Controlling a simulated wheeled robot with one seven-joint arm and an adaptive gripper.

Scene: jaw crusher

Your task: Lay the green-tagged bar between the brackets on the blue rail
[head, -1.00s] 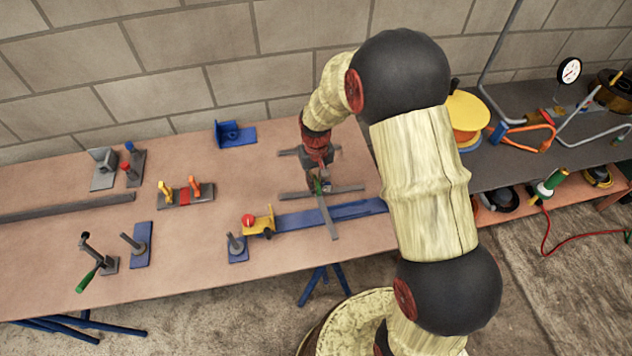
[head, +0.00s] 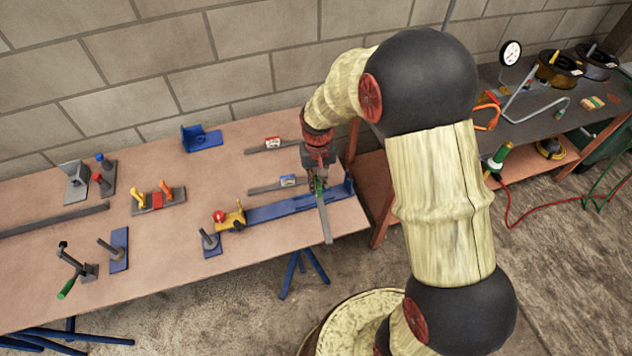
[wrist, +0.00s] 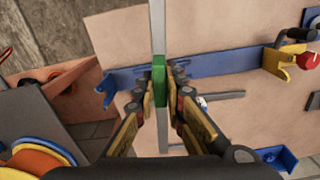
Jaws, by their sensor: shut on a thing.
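The green-tagged bar (head: 327,226) is long and grey, and my gripper (head: 318,183) is shut on it at the green tag (wrist: 159,76). The bar points across the blue rail (head: 270,212), near the rail's right end in the head view. In the wrist view the bar (wrist: 158,28) crosses over the rail (wrist: 222,64). It appears held above the rail; the gap is hard to judge. A blue upright bracket (head: 348,184) stands at the rail's right end. A yellow bracket (head: 235,217) with a red knob is at its left end.
A red-tagged bar (head: 258,149) and a blue-tagged bar (head: 264,188) lie behind the rail. A blue angle block (head: 201,140) is at the back. Clamps and posts stand on the left of the bench. A dark shelf bench (head: 535,110) is at right.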

